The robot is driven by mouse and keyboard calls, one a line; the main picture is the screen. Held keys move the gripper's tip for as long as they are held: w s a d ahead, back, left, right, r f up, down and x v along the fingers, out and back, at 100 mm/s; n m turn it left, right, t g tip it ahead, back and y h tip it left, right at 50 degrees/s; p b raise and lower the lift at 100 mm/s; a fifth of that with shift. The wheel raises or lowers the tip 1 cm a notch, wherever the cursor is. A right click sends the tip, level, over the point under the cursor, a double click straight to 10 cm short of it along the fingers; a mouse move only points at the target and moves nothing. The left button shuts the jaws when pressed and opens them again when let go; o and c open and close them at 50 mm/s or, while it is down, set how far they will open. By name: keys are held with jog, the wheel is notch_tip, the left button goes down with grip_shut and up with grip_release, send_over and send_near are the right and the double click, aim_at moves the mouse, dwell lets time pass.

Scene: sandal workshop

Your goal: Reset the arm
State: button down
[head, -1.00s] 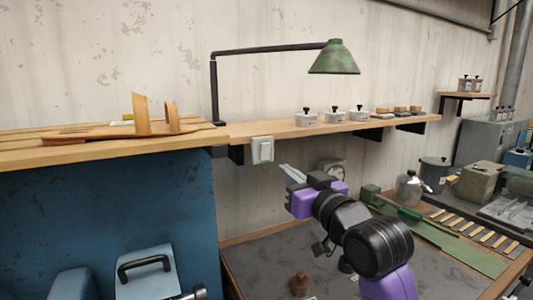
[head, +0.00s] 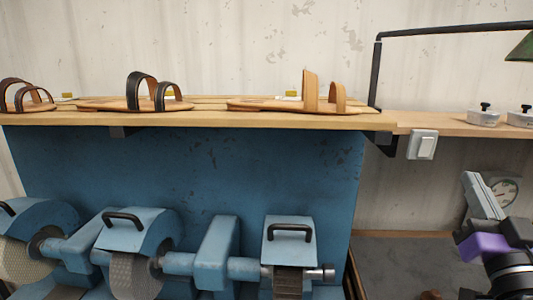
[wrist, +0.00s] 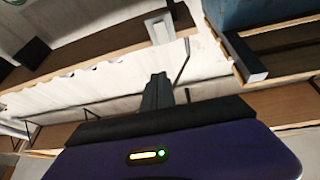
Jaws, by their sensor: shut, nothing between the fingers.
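My gripper (head: 484,196) shows at the right edge of the head view, with grey fingers pointing up and a purple body below. The fingers are together with nothing between them. It is in front of the wall, below the wooden shelf (head: 455,124) and a white switch box (head: 422,145). In the wrist view the fingers (wrist: 157,92) point up the picture, clear of the shelf and wall. Part of my arm is cut off by the right edge of the head view.
Sandals (head: 153,93) stand on the shelf above a blue panel (head: 240,175). A blue grinding machine (head: 215,255) fills the lower left. A round dial (head: 504,190) is just behind my gripper.

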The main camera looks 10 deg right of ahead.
jog(key=s+a+f+g+y, duration=0.1)
jog(key=s+a+f, duration=0.55)
jog(key=f, duration=0.35)
jog(key=s+a+f+g+y, duration=0.1)
jog(key=s+a+f, duration=0.55)
jog(key=f, duration=0.35)
jog(key=s+a+f+n+g+y, duration=0.2)
jog(key=s+a+f, duration=0.3)
jog(key=s, duration=0.4)
jog(key=s+a+f+n+g+y, duration=0.2)
jog(key=s+a+f+n+y, duration=0.1)
jog(key=s+f, duration=0.3)
jog(key=s+a+y, duration=0.1)
jog(key=s, duration=0.1)
jog(key=shift+s+a+f+n+y, duration=0.2)
jog(key=shift+s+a+n+y, duration=0.1)
jog(key=shift+s+a, duration=0.1)
